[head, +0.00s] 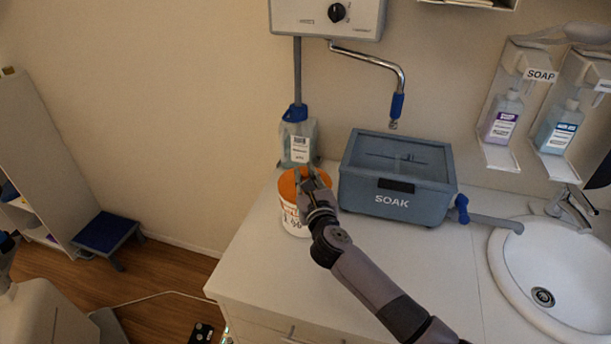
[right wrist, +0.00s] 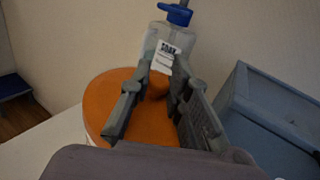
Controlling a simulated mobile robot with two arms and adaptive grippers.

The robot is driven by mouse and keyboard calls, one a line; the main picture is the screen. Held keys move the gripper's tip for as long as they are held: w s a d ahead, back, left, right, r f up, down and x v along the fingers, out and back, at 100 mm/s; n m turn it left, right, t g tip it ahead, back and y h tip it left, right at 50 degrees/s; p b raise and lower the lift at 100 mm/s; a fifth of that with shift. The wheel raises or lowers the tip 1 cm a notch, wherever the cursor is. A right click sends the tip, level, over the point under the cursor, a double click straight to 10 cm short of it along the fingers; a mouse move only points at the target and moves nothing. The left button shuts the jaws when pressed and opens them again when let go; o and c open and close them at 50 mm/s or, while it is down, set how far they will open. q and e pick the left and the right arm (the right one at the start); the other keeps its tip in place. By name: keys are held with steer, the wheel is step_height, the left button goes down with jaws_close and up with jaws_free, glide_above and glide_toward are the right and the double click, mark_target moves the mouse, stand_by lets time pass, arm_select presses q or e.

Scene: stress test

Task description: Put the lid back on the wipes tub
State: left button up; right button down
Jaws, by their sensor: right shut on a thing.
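The wipes tub (head: 291,222) is a white round tub with a printed label, standing upright near the left edge of the counter. Its orange lid (head: 289,186) is over the tub's top, and I cannot tell whether it is fully seated. In the right wrist view the lid (right wrist: 111,95) fills the middle left, with its knob (right wrist: 157,88) between my fingers. My right gripper (head: 308,177) is shut on the lid by this knob, and its fingers hide part of the lid. My left gripper is not in view.
A grey-blue SOAK box (head: 393,203) stands close on the right. A clear bottle with a blue top (head: 298,140) is just behind the tub. A white sink (head: 555,262) is farther right. The counter (head: 280,285) is clear in front.

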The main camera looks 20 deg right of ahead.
steer(key=shift+r+p, duration=0.1)
steer(key=shift+p, duration=0.2)
steer(key=shift+f, duration=0.2)
stand_by(0.9)
steer(key=shift+p, duration=0.3)
stand_by(0.3)
stand_by(0.3)
steer(key=c, duration=1.4)
jaws_free()
steer(key=shift+o, duration=0.4)
steer(key=o, duration=0.4)
